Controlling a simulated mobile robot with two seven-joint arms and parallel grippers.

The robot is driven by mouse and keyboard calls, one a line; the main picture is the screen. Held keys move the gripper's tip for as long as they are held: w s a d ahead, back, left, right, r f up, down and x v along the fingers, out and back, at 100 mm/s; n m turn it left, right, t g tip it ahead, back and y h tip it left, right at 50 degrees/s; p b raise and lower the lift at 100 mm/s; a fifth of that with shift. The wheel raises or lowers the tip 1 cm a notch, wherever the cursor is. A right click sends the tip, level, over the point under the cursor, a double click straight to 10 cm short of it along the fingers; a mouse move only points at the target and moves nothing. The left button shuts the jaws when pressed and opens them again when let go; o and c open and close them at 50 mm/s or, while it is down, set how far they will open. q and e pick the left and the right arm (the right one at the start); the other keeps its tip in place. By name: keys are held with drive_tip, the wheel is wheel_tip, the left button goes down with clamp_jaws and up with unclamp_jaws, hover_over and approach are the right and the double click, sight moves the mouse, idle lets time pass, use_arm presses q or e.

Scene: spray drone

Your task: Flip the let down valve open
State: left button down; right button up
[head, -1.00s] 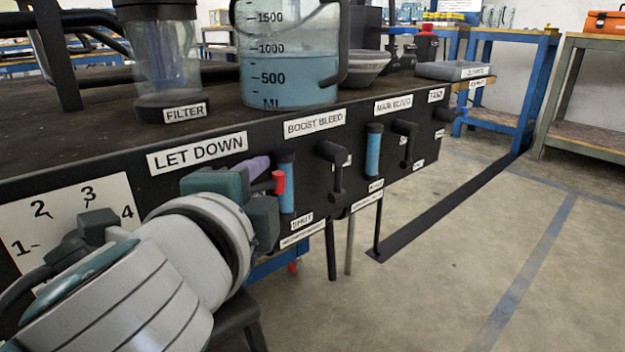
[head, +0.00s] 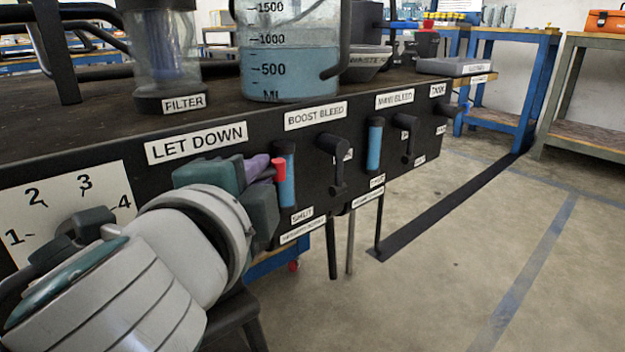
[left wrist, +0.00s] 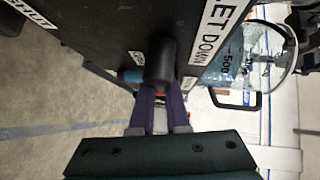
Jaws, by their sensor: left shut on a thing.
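The LET DOWN label (head: 197,143) is on the black panel's front, above my left gripper (head: 262,165). The gripper's purple fingers are shut at the let down valve's lever, whose red end (head: 279,170) shows beside the fingertips. My gripper body hides most of this valve in the head view. In the left wrist view, the valve's black round hub (left wrist: 160,60) is just ahead of my left gripper (left wrist: 161,100), with a little red between the fingers. My right gripper is not in view.
A blue tube (head: 287,180) stands close to the right of my fingers. The black boost bleed valve (head: 334,147) is further right. A measuring jug (head: 290,65) and filter cup (head: 163,60) stand on the bench above. Open floor lies to the right.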

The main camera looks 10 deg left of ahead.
use_arm(q)
drive_tip(key=shift+f, duration=0.15)
drive_tip(key=shift+r, duration=0.2)
drive_tip(key=c, duration=0.9)
unclamp_jaws()
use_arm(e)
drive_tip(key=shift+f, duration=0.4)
use_arm(q)
drive_tip(key=s+p, duration=0.1)
drive_tip(key=s, duration=0.2)
drive_tip(key=s+r, duration=0.1)
drive_tip(key=s, duration=0.2)
drive_tip(key=s+d+p, duration=0.1)
drive_tip(key=s, duration=0.3)
drive_tip(key=shift+r+p, duration=0.15)
drive_tip(key=shift+p, duration=0.15)
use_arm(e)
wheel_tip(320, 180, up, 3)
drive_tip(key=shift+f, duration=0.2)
use_arm(q)
drive_tip(key=shift+w, duration=0.1)
